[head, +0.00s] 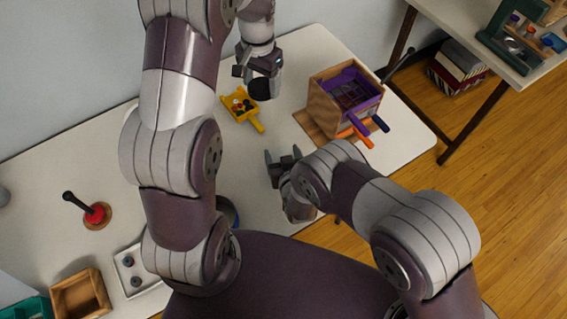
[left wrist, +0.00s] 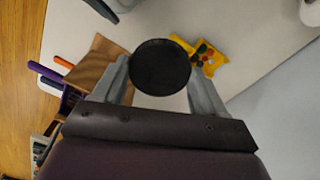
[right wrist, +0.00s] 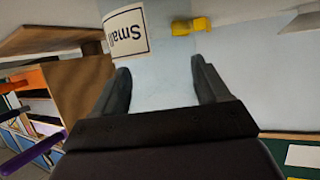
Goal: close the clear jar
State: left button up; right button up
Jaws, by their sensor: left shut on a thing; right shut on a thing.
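My left gripper (head: 262,66) is shut on a round black lid (head: 262,90) and holds it above the table, near the yellow scoop. The lid also shows between the fingers in the left wrist view (left wrist: 160,67). My right gripper (head: 282,157) is low over the table, in front of and below the lid. In the right wrist view its fingers (right wrist: 163,75) are spread around a see-through, pale blue body, which I take for the clear jar (right wrist: 160,90). A label reading "Small" (right wrist: 125,32) seems to be on it. The jar's outline is hard to make out in the head view. Lid and jar are apart.
A yellow scoop (head: 246,116) with small coloured pieces lies behind. A wooden stand with a purple crate (head: 350,88) and coloured handles is on the right. A red-based knob (head: 95,213), a wooden box (head: 80,295) and a white tray (head: 142,285) are at left.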

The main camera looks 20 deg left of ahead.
jog(key=shift+s+d, duration=0.1)
pick_arm(q)
jog(key=shift+f, duration=0.25)
pick_arm(e)
notch_tip(320, 180, up, 4)
pick_arm(q)
jog(key=shift+f+b, duration=0.1)
jog(key=shift+b, duration=0.2)
pick_arm(e)
jog(key=s+d+r, duration=0.1)
jog(key=d+r, duration=0.6)
jog(key=d, duration=0.4)
jog(key=shift+s+d, duration=0.25)
jog(key=shift+o, duration=1.4)
jog(key=c, duration=0.7)
